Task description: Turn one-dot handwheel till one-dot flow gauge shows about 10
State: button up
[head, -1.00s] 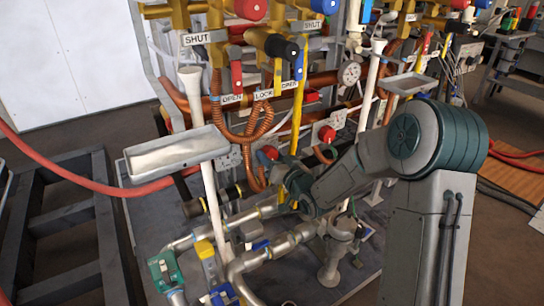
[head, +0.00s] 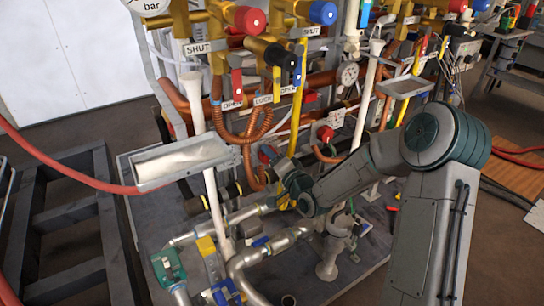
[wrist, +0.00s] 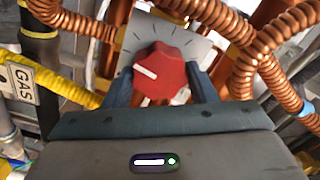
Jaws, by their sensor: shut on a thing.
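In the wrist view a red handwheel (wrist: 159,72) with a white pointer line sits on a pale plate with dark tick marks. The pointer slants up to the left. My gripper (wrist: 161,85) is shut on this handwheel, one dark finger on each side. No dot mark is readable on the handwheel. A round white gauge (head: 349,74) hangs on the pipes, its reading too small to tell. A gauge marked "bar" (head: 151,5) is cut off by the top edge.
Coiled copper pipe (wrist: 205,14) and a yellow hose (wrist: 58,80) run close around my gripper. Another red knob (head: 325,133) sits farther right. Metal trays (head: 183,162) and several coloured valves crowd the rig. A dark metal frame (head: 60,220) stands on the left.

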dwell(0.5)
jog(key=o, duration=0.7)
jog(key=shift+s+d, duration=0.1)
jog(key=shift+d, duration=0.05)
jog(key=p+v, duration=0.2)
jog(key=v, duration=1.1)
jog(key=shift+s, duration=0.25)
jog(key=shift+d, duration=0.15)
